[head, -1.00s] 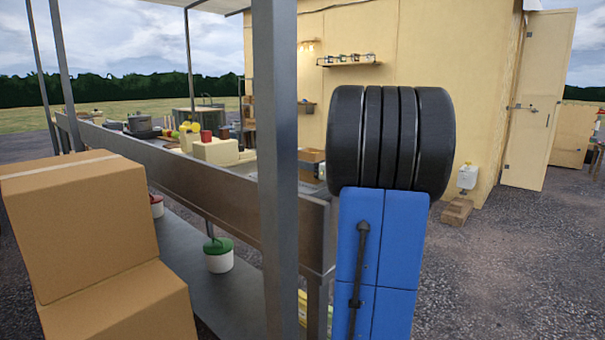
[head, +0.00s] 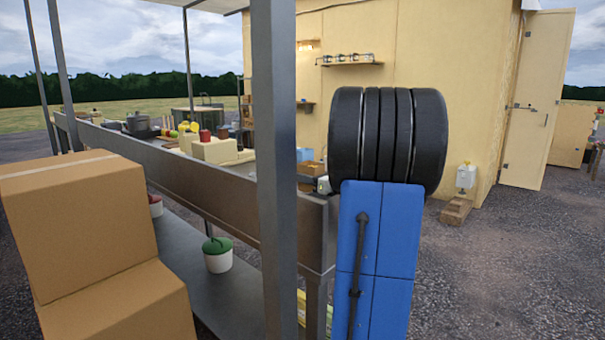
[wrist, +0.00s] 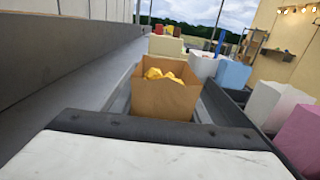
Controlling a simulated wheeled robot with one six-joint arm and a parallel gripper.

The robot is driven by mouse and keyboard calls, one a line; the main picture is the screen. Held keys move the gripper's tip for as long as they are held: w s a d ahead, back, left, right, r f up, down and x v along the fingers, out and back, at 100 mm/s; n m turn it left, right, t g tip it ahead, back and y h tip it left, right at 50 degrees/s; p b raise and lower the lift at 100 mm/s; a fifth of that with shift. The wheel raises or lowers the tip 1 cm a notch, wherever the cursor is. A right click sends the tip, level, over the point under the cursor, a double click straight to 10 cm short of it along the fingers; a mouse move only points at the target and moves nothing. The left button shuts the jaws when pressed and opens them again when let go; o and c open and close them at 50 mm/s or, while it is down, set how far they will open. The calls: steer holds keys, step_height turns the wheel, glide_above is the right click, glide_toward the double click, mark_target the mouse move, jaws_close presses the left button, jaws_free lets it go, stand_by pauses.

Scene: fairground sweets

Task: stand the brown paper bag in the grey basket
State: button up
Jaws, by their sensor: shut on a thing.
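The brown paper bag (wrist: 165,100) is upright in the middle of the wrist view, open at the top, with yellow pieces inside. My gripper (wrist: 168,112) is shut on it; dark finger parts show to its left and right. The lower part of the bag is hidden behind the gripper's dark and white body. In the head view my own arm blocks the gripper and the bag. I cannot pick out the grey basket for certain in either view.
Pink (wrist: 301,138), white (wrist: 275,103) and blue (wrist: 234,74) bags or boxes stand close on the right. A long grey ledge (wrist: 60,50) runs along the left. In the head view a metal post (head: 277,170) and stacked cartons (head: 75,215) stand near the counter (head: 200,185).

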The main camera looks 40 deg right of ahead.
steer(key=shift+f, duration=0.1)
steer(key=o, duration=1)
steer(key=shift+r, duration=0.3)
steer(key=s, duration=0.8)
steer(key=s+d, duration=0.1)
steer(key=s, duration=0.3)
steer(key=shift+r, duration=0.3)
